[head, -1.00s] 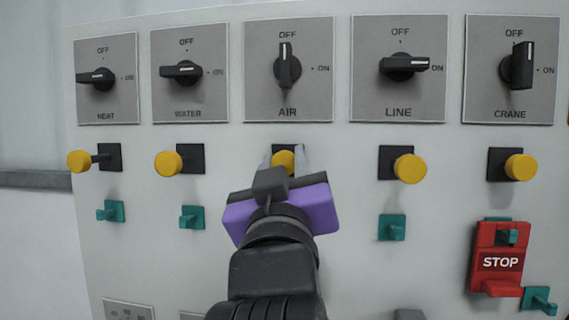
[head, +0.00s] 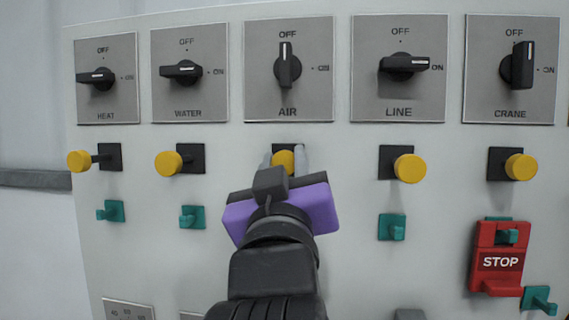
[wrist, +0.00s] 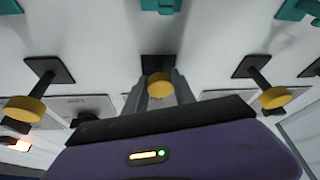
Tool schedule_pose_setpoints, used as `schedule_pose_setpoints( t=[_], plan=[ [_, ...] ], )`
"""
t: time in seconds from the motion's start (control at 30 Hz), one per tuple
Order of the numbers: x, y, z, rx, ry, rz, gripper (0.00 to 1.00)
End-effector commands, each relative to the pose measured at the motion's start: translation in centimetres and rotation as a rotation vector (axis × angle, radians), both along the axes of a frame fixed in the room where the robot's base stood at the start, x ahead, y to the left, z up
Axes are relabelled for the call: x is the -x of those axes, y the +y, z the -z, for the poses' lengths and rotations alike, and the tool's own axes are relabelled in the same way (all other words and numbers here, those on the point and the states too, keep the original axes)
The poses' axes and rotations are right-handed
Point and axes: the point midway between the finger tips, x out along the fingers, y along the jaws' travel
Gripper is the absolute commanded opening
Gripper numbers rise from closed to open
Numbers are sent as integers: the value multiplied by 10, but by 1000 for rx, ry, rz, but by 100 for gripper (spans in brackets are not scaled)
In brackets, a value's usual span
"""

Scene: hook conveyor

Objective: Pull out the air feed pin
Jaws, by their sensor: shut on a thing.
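The air feed pin is a yellow-headed pin (head: 283,160) in a black square socket, below the AIR switch (head: 288,68) in the head view. My gripper (head: 286,158) is purple with grey fingers and is shut on the pin's yellow head, one finger on each side. The wrist view shows the same yellow head (wrist: 160,87) between the two fingers, with the black socket plate (wrist: 157,66) behind it. The AIR switch points up at OFF. The pin's shaft is mostly hidden by its head and the fingers.
Yellow pins for HEAT (head: 78,161), WATER (head: 169,163), LINE (head: 409,168) and CRANE (head: 520,167) stick out on both sides. Teal hooks, such as one (head: 193,217) lower left and one (head: 392,227) lower right, project below. A red STOP block (head: 499,262) stands lower right.

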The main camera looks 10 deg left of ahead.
Motion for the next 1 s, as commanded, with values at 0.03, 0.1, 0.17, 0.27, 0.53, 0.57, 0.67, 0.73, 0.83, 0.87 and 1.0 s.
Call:
schedule_pose_setpoints(
  t=[0.03, 0.1, 0.17, 0.27, 0.53, 0.57, 0.67, 0.73, 0.83, 0.87, 1.0],
  plan=[
    [0, 0, 0, 0, 1, -1, 0],
    [0, 0, 0, 0, 1, -1, 0],
    [0, 0, 0, 0, 1, -1, 0],
    [0, 0, 0, 0, 1, -1, 0],
    [4, 1, 0, 0, 0, -1, 0],
    [7, 1, 0, 0, 0, -1, 0],
    [21, 2, 0, 1, 0, -2, 0],
    [31, 2, 0, 2, 0, -1, 0],
    [35, 1, 0, 1, 0, 0, 0],
    [35, 1, 1, 1, 1, 1, 0],
    [35, 2, 1, 0, 0, -1, 0]
  ],
)
